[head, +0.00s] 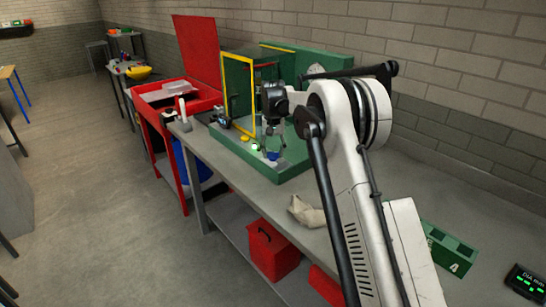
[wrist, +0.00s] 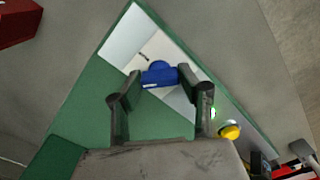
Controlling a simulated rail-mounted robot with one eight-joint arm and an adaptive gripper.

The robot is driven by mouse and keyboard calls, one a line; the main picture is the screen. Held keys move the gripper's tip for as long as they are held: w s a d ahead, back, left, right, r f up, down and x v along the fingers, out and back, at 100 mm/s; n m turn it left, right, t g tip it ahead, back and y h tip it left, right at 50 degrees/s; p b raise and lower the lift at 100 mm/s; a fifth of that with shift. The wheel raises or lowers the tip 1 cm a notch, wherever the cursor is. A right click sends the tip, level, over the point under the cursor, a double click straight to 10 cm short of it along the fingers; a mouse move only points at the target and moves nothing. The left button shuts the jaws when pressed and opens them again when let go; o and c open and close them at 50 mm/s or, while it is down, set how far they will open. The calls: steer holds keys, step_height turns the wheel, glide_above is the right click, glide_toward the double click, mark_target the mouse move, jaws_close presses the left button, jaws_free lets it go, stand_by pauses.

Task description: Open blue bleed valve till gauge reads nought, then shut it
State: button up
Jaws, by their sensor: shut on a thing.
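The blue bleed valve (wrist: 158,74) is a lobed blue knob on a pale plate of the green chassis (wrist: 85,115) in the wrist view. My gripper (wrist: 160,77) is shut on it, one fingertip at each side. In the head view my gripper (head: 268,150) points down at the chassis, with the blue knob (head: 273,156) at its tips. A small round pale-green item (head: 253,147) beside it may be the gauge; no reading can be made out.
A yellow knob (wrist: 229,131) sits close to the right finger. A green housing with a yellow-edged frame (head: 226,95) stands just behind my gripper. A crumpled cloth (head: 307,211) lies on the grey bench (head: 270,200).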

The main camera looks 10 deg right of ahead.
steer(key=m+b, duration=0.1)
steer(key=m, duration=0.3)
steer(key=shift+m+b, duration=0.3)
steer(key=shift+b, duration=0.05)
steer(key=m+b, duration=0.1)
steer(key=m, duration=0.3)
steer(key=shift+m, duration=0.4)
steer(key=o, duration=1.2)
steer(key=shift+c, duration=0.2)
steer(key=shift+r, duration=0.15)
step_height(320, 180, up, 12)
